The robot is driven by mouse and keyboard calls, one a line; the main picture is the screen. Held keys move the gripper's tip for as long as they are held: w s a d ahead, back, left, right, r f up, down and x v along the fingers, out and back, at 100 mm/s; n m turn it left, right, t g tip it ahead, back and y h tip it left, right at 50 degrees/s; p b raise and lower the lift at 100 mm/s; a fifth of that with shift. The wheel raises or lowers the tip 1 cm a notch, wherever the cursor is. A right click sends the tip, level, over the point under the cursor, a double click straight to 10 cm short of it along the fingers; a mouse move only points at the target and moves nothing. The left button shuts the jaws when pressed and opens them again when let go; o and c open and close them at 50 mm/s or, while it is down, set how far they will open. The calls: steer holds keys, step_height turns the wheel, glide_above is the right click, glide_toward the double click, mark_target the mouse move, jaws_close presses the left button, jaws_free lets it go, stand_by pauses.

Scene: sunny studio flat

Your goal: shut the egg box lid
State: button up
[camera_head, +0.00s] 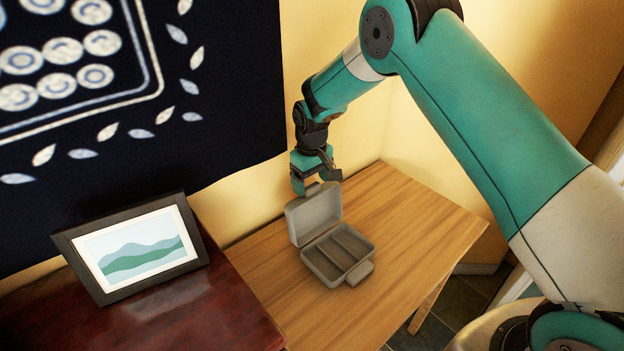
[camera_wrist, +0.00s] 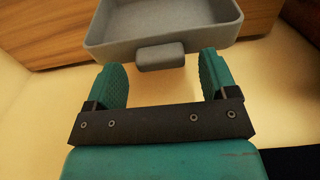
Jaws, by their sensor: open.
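The grey egg box (camera_head: 338,254) stands open on the wooden table, its divided tray empty and a latch tab at its front right. Its lid (camera_head: 314,212) is raised, tilted back toward the wall. My gripper (camera_head: 316,186) is at the lid's top edge, on the back side. In the wrist view the lid (camera_wrist: 165,22) shows at the top, with its small grey tab (camera_wrist: 160,56) between the open fingers of my gripper (camera_wrist: 165,75). I cannot tell whether the fingers touch the tab; a gap shows on each side of it.
The wooden table (camera_head: 405,225) is clear around the box. A dark red cabinet (camera_head: 215,305) with a framed landscape picture (camera_head: 136,252) stands at the left. A yellow wall (camera_head: 445,140) and a dark blue hanging (camera_head: 225,100) are close behind my gripper.

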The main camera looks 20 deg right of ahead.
steer(key=shift+f, duration=0.7)
steer(key=c, duration=1.3)
